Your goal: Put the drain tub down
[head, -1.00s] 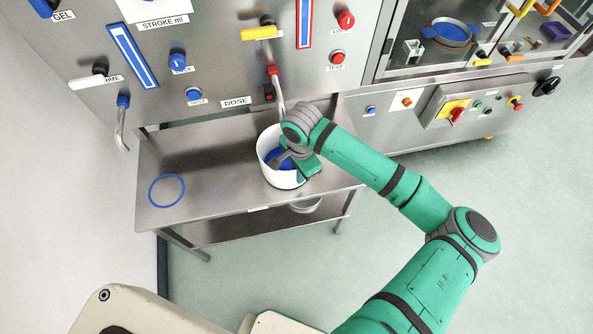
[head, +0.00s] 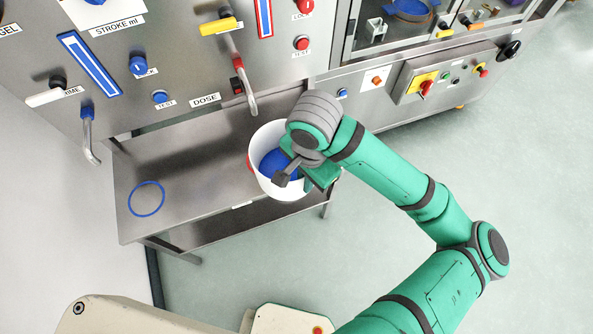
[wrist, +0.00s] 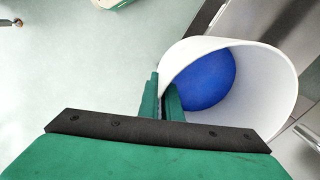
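The drain tub (head: 259,143) is a white, round, open tub with a blue inside bottom. My gripper (head: 303,172) is at its right side in the head view, with the wrist hiding part of the rim. In the wrist view my gripper (wrist: 162,100) has its two green fingers close together on the tub's near wall, one outside and one inside, and the tub (wrist: 278,85) is tilted in that picture. The tub looks held above the front right part of the steel table (head: 190,165); the gap beneath it is hidden.
A blue ring (head: 130,204) marks the table's left part, which is otherwise clear. A red curved piece (head: 250,162) shows at the tub's left. A red-valved spout (head: 250,98) hangs close behind the tub; a blue-valved spout (head: 88,140) hangs at left. A lower shelf (head: 230,225) is underneath.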

